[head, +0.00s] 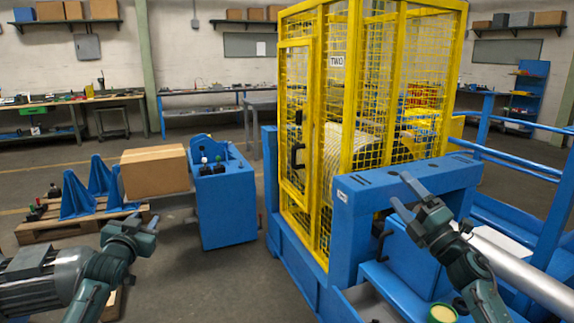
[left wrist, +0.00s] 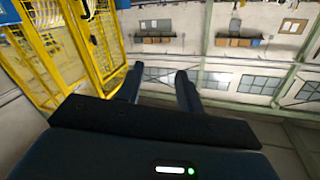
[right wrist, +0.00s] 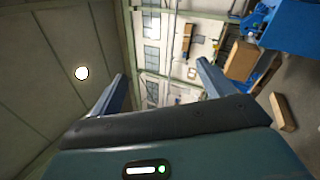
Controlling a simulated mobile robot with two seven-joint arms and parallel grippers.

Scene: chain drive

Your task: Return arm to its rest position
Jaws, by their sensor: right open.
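My left gripper (head: 140,226) is at the lower left of the head view, in front of the cardboard box and beside a grey motor-like cylinder. In the left wrist view its two fingers (left wrist: 159,76) stand apart with nothing between them. My right gripper (head: 402,191) is at the right of the head view, in front of the blue machine frame (head: 350,215). In the right wrist view its fingers (right wrist: 160,75) are wide apart and empty. Whether the right fingers touch the blue frame cannot be told.
A yellow mesh cage (head: 318,150) stands in the middle on the blue base. A cardboard box (head: 155,172) sits left of a blue control stand (head: 225,205). A pallet (head: 65,225) holds blue brackets (head: 76,197). A pale shaft (head: 530,275) and blue railing (head: 520,168) are at right.

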